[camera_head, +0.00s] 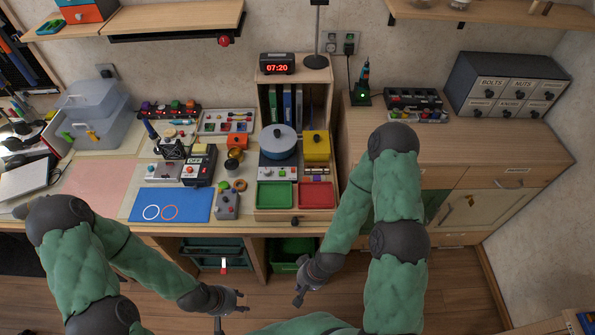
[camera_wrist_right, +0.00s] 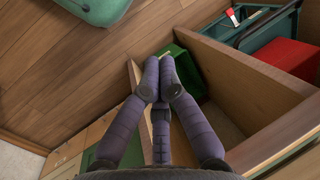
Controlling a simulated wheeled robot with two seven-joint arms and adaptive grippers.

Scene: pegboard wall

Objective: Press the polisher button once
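No part in view is labelled as the polisher, so I cannot tell for sure which button is its own. Small devices with buttons stand on the desk in the head view: a grey box (camera_head: 227,204) with knobs on top, a dark unit (camera_head: 198,166) marked OFF, and a pale box with a red button (camera_head: 163,171). My left gripper (camera_head: 236,308) is low in front of the desk, fingers spread and empty. My right gripper (camera_head: 302,293) is also low in front of the desk, right of the left one. Its fingers show in the right wrist view (camera_wrist_right: 160,92), extended and holding nothing.
A blue mat (camera_head: 170,205) with two rings lies at the desk's front. Green (camera_head: 274,195) and red (camera_head: 316,195) trays sit beside a blue pot (camera_head: 279,142). Open shelves with bins (camera_head: 212,252) are under the desk. A wooden cabinet (camera_head: 470,152) stands at right.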

